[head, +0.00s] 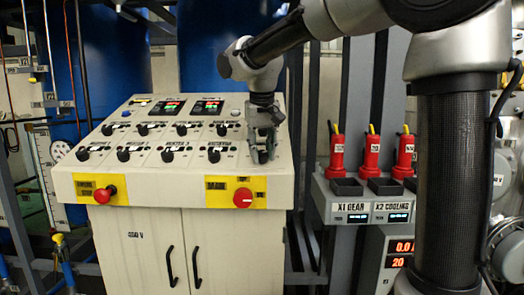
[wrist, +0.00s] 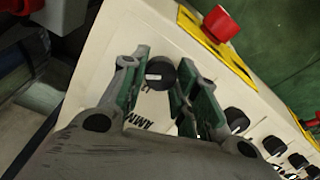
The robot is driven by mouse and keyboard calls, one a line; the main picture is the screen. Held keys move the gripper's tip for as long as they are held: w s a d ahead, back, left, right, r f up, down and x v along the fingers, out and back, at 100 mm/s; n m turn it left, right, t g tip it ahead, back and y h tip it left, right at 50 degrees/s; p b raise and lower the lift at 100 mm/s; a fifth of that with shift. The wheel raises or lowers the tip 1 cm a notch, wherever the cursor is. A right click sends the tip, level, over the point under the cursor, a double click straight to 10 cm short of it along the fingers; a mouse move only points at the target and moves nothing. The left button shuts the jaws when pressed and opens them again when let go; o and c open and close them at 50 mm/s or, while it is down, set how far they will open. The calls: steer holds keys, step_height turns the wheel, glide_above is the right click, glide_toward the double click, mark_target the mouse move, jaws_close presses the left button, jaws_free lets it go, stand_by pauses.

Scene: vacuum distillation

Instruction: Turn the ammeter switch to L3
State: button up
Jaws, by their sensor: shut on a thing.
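The ammeter switch (wrist: 160,72) is a round black knob with a small white mark, on the cream panel beside lettering that reads "AMM" (wrist: 140,124) in the wrist view. My gripper (wrist: 162,76) has one finger on each side of the knob and is shut on it. In the head view my gripper (head: 263,150) points down at the right end of the sloped panel (head: 185,110), and its fingers hide the knob there. Which position the knob points to cannot be read.
Several other black knobs (head: 168,154) fill the panel left of my gripper. Red buttons on yellow plates (head: 243,198) sit on the panel's front face. Right of the cabinet, several red devices (head: 337,152) stand above black holders on a grey shelf.

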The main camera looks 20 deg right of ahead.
steer(key=shift+r, duration=0.1)
steer(key=o, duration=1)
steer(key=v, duration=1.2)
